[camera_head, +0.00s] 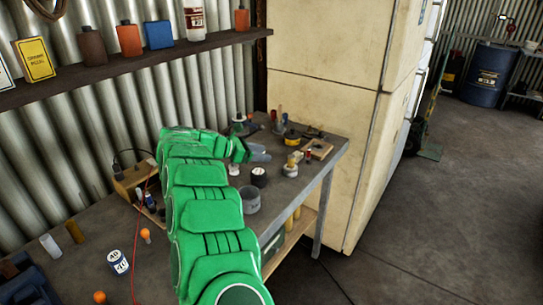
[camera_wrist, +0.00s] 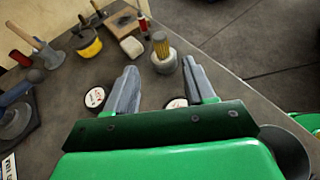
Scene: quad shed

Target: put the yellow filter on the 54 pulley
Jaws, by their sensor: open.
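My gripper (camera_wrist: 165,82) is open and empty above the bench, its two grey fingers apart; it also shows in the head view (camera_head: 260,155). A yellow ribbed cylinder (camera_wrist: 160,44), probably the yellow filter, stands upright on or in a pale round piece (camera_wrist: 164,63) just beyond the fingertips. It shows small in the head view (camera_head: 292,158). Two dark round pieces with pale labelled tops lie near the fingers, one by the left finger (camera_wrist: 95,98) and one between the fingers, partly hidden (camera_wrist: 176,103). I cannot read a 54 on any piece.
A yellow-and-black pot (camera_wrist: 86,42), a pale block (camera_wrist: 131,47) and a wooden-handled tool (camera_wrist: 27,40) stand on the bench. A grey cup (camera_head: 250,200) and a white labelled can (camera_head: 118,262) are nearer. A cream cabinet (camera_head: 330,100) borders the bench's far end.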

